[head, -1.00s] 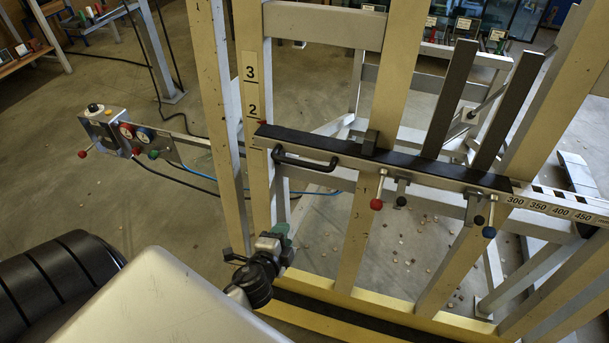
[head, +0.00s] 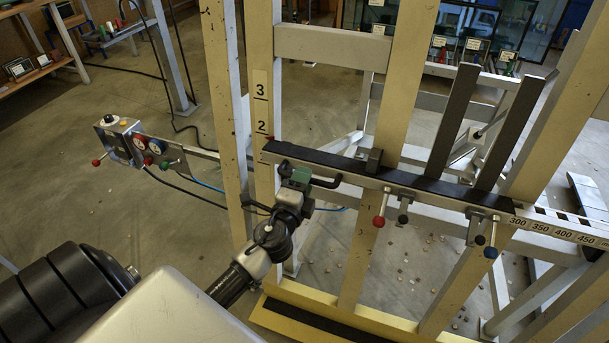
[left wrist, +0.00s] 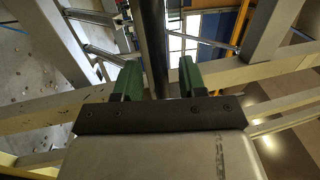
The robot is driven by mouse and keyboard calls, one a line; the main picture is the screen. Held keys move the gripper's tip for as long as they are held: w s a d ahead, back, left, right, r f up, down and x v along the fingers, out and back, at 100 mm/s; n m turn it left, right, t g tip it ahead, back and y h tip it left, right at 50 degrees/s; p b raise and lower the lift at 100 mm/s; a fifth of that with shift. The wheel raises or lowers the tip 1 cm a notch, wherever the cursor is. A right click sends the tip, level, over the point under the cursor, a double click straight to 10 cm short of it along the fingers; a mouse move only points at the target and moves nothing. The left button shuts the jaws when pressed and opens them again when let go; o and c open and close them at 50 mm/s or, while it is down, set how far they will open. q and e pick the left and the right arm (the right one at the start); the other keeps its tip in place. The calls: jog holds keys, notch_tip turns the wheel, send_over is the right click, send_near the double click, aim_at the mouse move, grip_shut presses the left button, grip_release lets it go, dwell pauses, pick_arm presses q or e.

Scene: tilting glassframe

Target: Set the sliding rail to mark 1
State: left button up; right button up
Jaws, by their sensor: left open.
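The sliding rail (head: 400,180), a horizontal bar with a black top, crosses the cream posts in the head view. A black handle (head: 327,183) is on the rail's front near that end. My left gripper (head: 298,176), with green fingers, is at the handle's left part. In the left wrist view its open fingers (left wrist: 160,80) stand either side of a dark bar, apparently the handle (left wrist: 153,45); contact cannot be told.
Levers with a red knob (head: 379,221) and a blue knob (head: 491,253) hang under the rail. Two dark uprights (head: 455,120) rise from it. A control box (head: 122,140) with coloured knobs is at left. A yellow base beam (head: 300,325) runs below. Open floor lies left.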

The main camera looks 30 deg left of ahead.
pick_arm(q)
jog(key=shift+w+a, duration=0.15)
jog(key=shift+w, duration=0.4)
pick_arm(e)
jog(key=shift+d+r, duration=0.1)
jog(key=shift+d, duration=0.2)
pick_arm(q)
grip_shut()
pick_arm(e)
notch_tip(320, 180, down, 5)
jog(key=b, duration=0.5)
pick_arm(q)
notch_tip(320, 180, down, 9)
jog(key=s+b, duration=0.1)
jog(key=b, duration=0.3)
pick_arm(e)
jog(key=w+a, duration=0.1)
jog(key=w, duration=0.6)
jog(key=shift+w+a+t, duration=0.3)
jog(key=shift+w, duration=0.1)
